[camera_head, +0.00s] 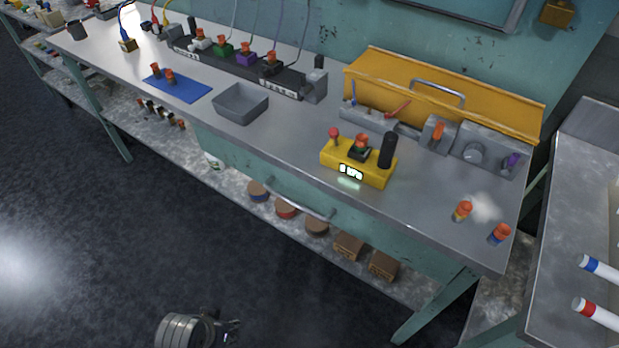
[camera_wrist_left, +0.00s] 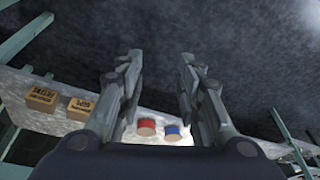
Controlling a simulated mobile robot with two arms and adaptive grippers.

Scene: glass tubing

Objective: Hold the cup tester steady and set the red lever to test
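The yellow cup tester (camera_head: 375,176) stands on the front part of the metal workbench, in the head view. A red-knobbed lever (camera_head: 334,134) stands upright at its left end. A dark cup with an orange-red top (camera_head: 360,145) sits in its middle, and a black post (camera_head: 388,150) rises at its right end. Its front display is lit, too small to read surely. My left gripper (camera_head: 225,335) is low in front of the bench, well away from the tester. In the left wrist view its fingers (camera_wrist_left: 160,85) are apart with nothing between them. My right gripper is not in view.
A grey tray (camera_head: 240,104) and blue mat (camera_head: 178,88) lie left of the tester. A yellow case (camera_head: 440,90) and grey control panel (camera_head: 480,150) stand behind it. Two small orange-topped pieces (camera_head: 463,210) (camera_head: 500,234) stand to the right. A bench handle (camera_head: 300,203) juts out in front.

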